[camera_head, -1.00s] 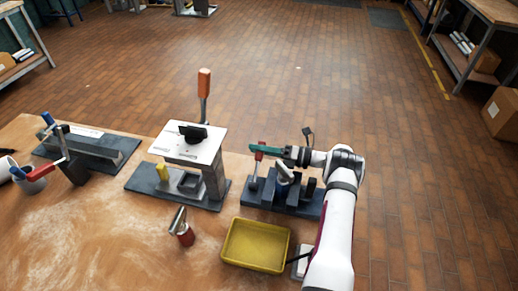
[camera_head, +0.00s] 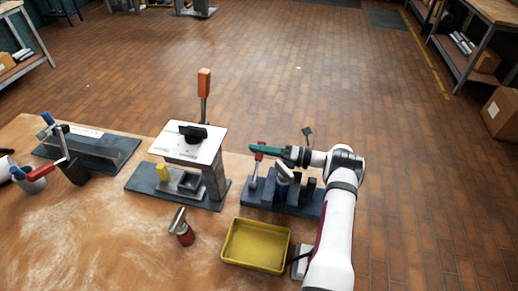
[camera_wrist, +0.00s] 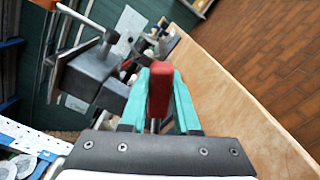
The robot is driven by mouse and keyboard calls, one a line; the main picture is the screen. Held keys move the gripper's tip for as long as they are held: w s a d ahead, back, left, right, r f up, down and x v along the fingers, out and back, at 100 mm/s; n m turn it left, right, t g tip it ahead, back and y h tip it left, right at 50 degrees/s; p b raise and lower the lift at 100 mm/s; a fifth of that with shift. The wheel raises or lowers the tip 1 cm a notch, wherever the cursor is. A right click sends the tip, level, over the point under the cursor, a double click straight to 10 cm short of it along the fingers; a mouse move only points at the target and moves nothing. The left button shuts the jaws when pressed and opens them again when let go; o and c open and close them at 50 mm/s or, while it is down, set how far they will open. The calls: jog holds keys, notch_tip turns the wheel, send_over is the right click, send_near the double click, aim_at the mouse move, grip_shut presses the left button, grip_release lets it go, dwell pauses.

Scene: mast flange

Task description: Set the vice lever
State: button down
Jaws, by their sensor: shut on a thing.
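The lever (camera_head: 259,155) has a red grip and a grey rod that rises from the left end of the dark vice base (camera_head: 307,206). My gripper (camera_head: 258,149) has green fingers and reaches in from the right at the lever's top. In the wrist view my gripper (camera_wrist: 160,72) is shut on the red grip (camera_wrist: 159,92), with one finger on each side of it. Part of the rod shows below the grip there. The arm and fingers hide part of the vice in the head view.
A yellow tray (camera_head: 256,245) lies in front of the vice, with a red-bodied tool (camera_head: 184,232) to its left. A white-topped stand (camera_head: 188,143) with an orange-handled lever (camera_head: 204,84) stands left of the vice. Another fixture (camera_head: 85,150) is at far left. The table's front middle is clear.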

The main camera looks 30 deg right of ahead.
dwell(0.4)
jog(key=r+n, duration=0.1)
jog(key=s+a+r+n, duration=0.1)
jog(key=n, duration=0.1)
jog(key=shift+s+a+r, duration=0.1)
jog(key=shift+s+r, duration=0.05)
jog(key=shift+s, duration=0.05)
jog(key=c, duration=0.6)
grip_release()
jog(key=shift+c, duration=0.2)
jog(key=v, duration=1.5)
jog(key=shift+s+d, duration=0.25)
jog(key=shift+d, duration=0.05)
